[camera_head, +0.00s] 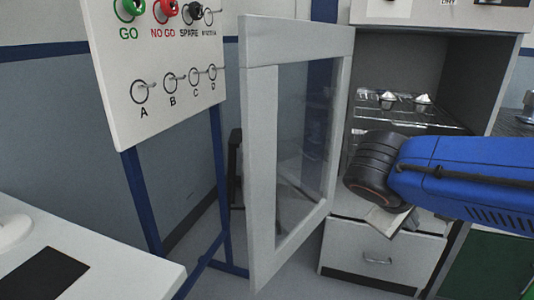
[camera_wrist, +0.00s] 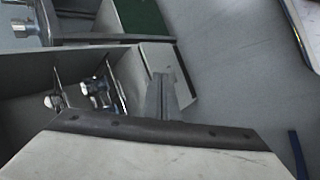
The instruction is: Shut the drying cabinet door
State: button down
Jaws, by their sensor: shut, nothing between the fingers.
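The drying cabinet (camera_head: 498,75) stands at the right of the head view, its front open. Its door (camera_head: 258,150), a pale frame around a glass pane (camera_head: 305,130), stands swung well out, with its free edge toward me. My gripper is in front of the cabinet, right of the door and apart from it; my blue arm and dark wrist hide much of it in the head view. In the wrist view my gripper (camera_wrist: 163,82) shows shut and empty, with part of the cabinet interior beside it.
Small white-topped parts (camera_head: 388,98) sit on a wire rack inside the cabinet. A drawer (camera_head: 375,258) is below it. A gauge board (camera_head: 160,70) on blue legs stands left of the door. A white table (camera_head: 95,250) is at the near left.

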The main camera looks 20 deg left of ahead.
jog(key=s+a+r+n+t, duration=0.1)
jog(key=a+r+n+t, duration=0.2)
jog(key=a, duration=0.8)
jog(key=a+r+n+t, duration=0.2)
jog(key=a+r+t, duration=0.15)
jog(key=a, duration=0.75)
jog(key=s+a+r+n+t+y, duration=0.25)
jog(key=s+a, duration=0.35)
jog(key=a, duration=0.4)
jog(key=s+a+r+n+t+y, duration=0.1)
jog(key=s+a+r+t+y, duration=0.2)
jog(key=s+a, duration=0.55)
jog(key=w+a, duration=0.2)
jog(key=w, duration=1)
jog(key=shift+g, duration=0.3)
jog(key=shift+s+d+r, duration=0.1)
jog(key=shift+s+d, duration=0.15)
jog(key=shift+d, duration=0.45)
jog(key=shift+s+d+r, duration=0.15)
jog(key=shift+s+d, duration=0.1)
jog(key=shift+d, duration=0.45)
jog(key=shift+s+d+r, duration=0.1)
jog(key=shift+s+d, duration=0.15)
jog(key=shift+d, duration=0.45)
